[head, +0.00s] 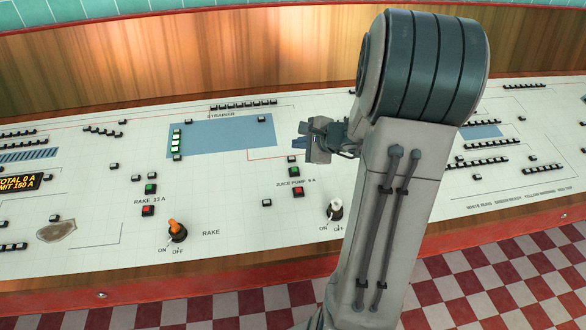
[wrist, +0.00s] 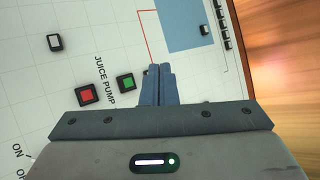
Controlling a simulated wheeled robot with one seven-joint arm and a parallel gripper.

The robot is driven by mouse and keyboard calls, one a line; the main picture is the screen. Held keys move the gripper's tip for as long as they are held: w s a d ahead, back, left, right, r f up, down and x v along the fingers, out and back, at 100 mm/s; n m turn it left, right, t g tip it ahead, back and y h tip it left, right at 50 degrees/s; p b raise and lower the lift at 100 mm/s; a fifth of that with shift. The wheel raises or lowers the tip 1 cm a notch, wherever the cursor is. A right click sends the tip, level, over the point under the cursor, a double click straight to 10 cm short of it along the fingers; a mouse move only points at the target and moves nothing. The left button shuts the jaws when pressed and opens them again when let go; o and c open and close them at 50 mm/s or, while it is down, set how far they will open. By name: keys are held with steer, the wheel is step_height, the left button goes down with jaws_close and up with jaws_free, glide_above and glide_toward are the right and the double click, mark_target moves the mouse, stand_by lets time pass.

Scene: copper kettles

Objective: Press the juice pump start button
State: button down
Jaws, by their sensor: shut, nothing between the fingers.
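The juice pump start button is the green button (head: 294,171) above the "JUICE PUMP 5 A" label on the white control panel (head: 230,190). The red button (head: 297,191) sits just below it. In the wrist view the green button (wrist: 126,82) lies just left of my fingertips, with the red button (wrist: 86,94) further left. My gripper (head: 318,142) is shut and empty, its closed fingers (wrist: 159,80) pointing at the panel beside the green button. I cannot tell the gap between fingertips and panel. Both buttons are unobstructed in both views.
A white-topped switch (head: 335,209) stands below the juice pump buttons. An orange switch (head: 176,231) and the rake's green (head: 151,188) and red (head: 148,210) buttons are to the left. A blue strainer panel (head: 220,137) lies behind. My arm hides part of the right side.

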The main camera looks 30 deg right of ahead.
steer(key=shift+f, duration=0.1)
steer(key=b, duration=0.6)
glide_above(294, 170)
steer(key=s, duration=0.2)
steer(key=f, duration=0.7)
steer(key=shift+d+f, duration=0.25)
steer(key=shift+w+f+b, duration=0.2)
steer(key=shift+f+b, duration=0.2)
steer(key=shift+f, duration=0.1)
steer(key=shift+f, duration=0.1)
stand_by(0.6)
steer(key=shift+f+b, duration=0.3)
steer(key=shift+b, duration=0.4)
steer(key=shift+w+f+b, duration=0.1)
steer(key=shift+f+b, duration=0.2)
steer(key=shift+b, duration=0.15)
stand_by(0.4)
steer(key=shift+r, duration=0.1)
steer(key=shift+r+p, duration=0.35)
steer(key=shift+r, duration=0.3)
steer(key=shift+r, duration=0.1)
